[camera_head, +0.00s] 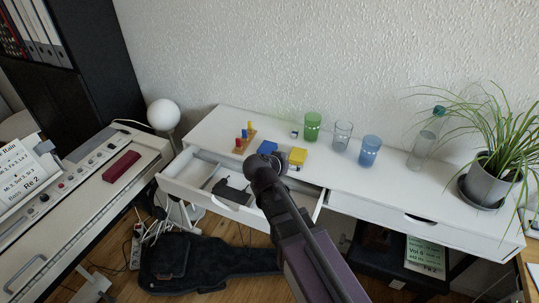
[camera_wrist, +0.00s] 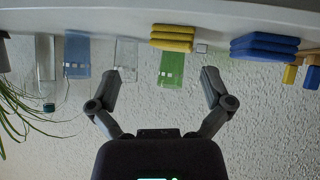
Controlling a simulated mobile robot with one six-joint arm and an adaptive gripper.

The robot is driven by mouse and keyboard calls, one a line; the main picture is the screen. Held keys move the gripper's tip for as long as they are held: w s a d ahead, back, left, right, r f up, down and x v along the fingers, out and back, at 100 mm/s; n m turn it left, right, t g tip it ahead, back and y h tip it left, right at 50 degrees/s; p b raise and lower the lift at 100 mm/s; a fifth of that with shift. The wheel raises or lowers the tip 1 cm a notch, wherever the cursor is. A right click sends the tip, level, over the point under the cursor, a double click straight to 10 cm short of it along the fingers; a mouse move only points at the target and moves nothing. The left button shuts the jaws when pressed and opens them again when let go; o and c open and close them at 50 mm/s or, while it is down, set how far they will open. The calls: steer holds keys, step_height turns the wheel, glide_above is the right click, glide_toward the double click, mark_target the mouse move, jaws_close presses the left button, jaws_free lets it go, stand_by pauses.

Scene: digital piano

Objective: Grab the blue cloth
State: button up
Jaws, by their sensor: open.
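The blue cloth (camera_head: 267,147) is folded and lies on the white desk top, left of a folded yellow cloth (camera_head: 298,156). In the wrist view, which is upside down, the blue cloth (camera_wrist: 263,47) is a stack of layers at upper right, outside the fingers. The yellow cloth (camera_wrist: 172,37) shows there between and beyond the fingertips. My gripper (camera_wrist: 162,85) is open with nothing between its fingers. In the head view my arm's dark end is in front of the desk, just below the blue cloth, and its fingers are hard to make out.
A green glass (camera_head: 312,126), a clear glass (camera_head: 343,134) and a blue glass (camera_head: 370,150) stand right of the cloths. A peg toy (camera_head: 243,141) stands left. An open drawer (camera_head: 190,178) juts out below. A potted plant (camera_head: 487,181) is at far right.

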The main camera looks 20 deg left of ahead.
mark_target(265, 150)
steer(key=s+a+r+t+y+b, duration=0.1)
steer(key=s+a+t+y, duration=0.1)
steer(key=a, duration=1)
steer(key=shift+s+n+t+b, duration=0.35)
steer(key=shift+s+t, duration=0.25)
steer(key=shift+s, duration=0.2)
steer(key=b+x, duration=0.3)
steer(key=x, duration=0.4)
steer(key=shift+w+a+f, duration=0.1)
steer(key=shift+w+f, duration=0.2)
steer(key=shift+w, duration=0.4)
steer(key=shift+b+x, duration=1.2)
steer(key=shift+x, duration=1.45)
